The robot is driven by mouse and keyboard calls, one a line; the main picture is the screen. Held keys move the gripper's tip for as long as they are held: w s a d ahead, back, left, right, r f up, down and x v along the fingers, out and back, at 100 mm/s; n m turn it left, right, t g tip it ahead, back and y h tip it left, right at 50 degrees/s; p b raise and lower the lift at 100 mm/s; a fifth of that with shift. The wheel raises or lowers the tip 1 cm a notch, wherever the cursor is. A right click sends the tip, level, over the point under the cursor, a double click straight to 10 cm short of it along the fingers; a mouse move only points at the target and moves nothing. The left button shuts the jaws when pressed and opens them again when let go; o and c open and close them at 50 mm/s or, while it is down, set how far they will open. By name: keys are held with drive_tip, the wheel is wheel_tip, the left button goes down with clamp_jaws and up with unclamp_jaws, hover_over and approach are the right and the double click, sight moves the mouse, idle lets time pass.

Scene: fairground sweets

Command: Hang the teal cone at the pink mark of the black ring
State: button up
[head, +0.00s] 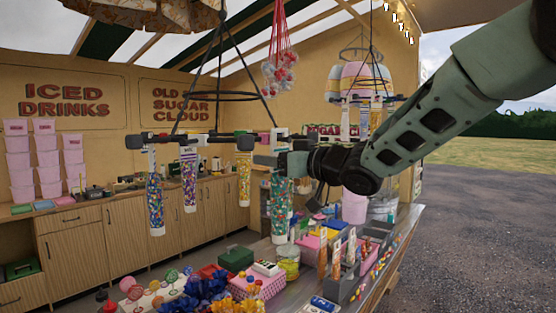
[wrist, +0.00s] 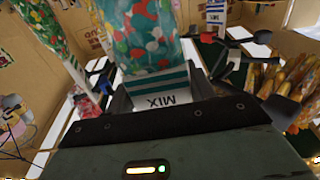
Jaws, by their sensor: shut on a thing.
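The teal cone (head: 281,205) is a clear, upright bag of teal and mixed sweets with a white tip. My gripper (head: 272,160) is shut on its white top, just under the right side of the black ring (head: 222,136). In the wrist view the jaws (wrist: 163,95) close on the white "MIX" label of the cone (wrist: 145,35). The ring hangs on dark cords and carries dark clips. A small pink mark (head: 263,137) shows on its right side, close to the cone's top. I cannot tell whether the cone touches the ring.
Other cones hang from the ring: a blue mixed one (head: 155,200), a purple one (head: 190,182) and a yellow one (head: 244,182). Below is a counter crowded with a pink box (head: 258,287), a jar (head: 288,262) and flowers. Red netted sweets (head: 281,75) hang above.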

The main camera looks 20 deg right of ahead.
drive_tip(key=shift+w+a, duration=0.2)
drive_tip(key=shift+w, duration=0.05)
drive_tip(key=shift+f+b, duration=0.3)
drive_tip(key=shift+f, duration=0.1)
idle(0.4)
drive_tip(key=o, duration=1.4)
drive_tip(key=shift+c, duration=0.2)
drive_tip(key=v, duration=1)
